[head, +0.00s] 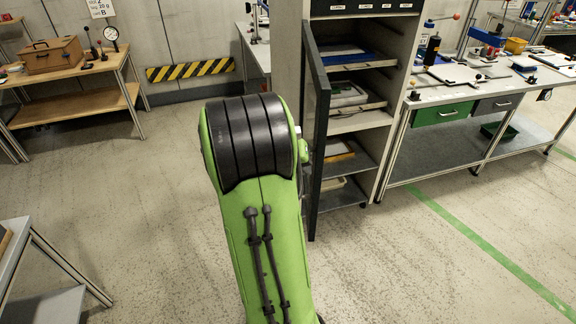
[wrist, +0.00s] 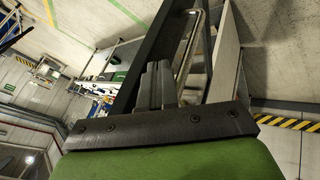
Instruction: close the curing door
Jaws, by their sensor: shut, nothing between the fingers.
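The curing door (head: 317,130) is a tall dark-framed panel on the left side of a grey cabinet (head: 393,110). It stands open and swung out toward me, so the shelves are exposed. In the head view my green arm covers part of the space left of the door and hides my gripper. In the wrist view my gripper (wrist: 157,75) shows as two dark fingers shut together with nothing between them. A long dark bar, apparently the door's frame (wrist: 165,35), runs beside the fingers, and a metal handle bar (wrist: 191,45) is just right of them. Contact cannot be told.
The cabinet holds several shelves with trays (head: 350,92). A workbench (head: 470,90) with drawers stands to the right. A wooden table (head: 75,75) with a box is at the back left, and a table corner (head: 45,275) is at the front left. Floor around the door is clear.

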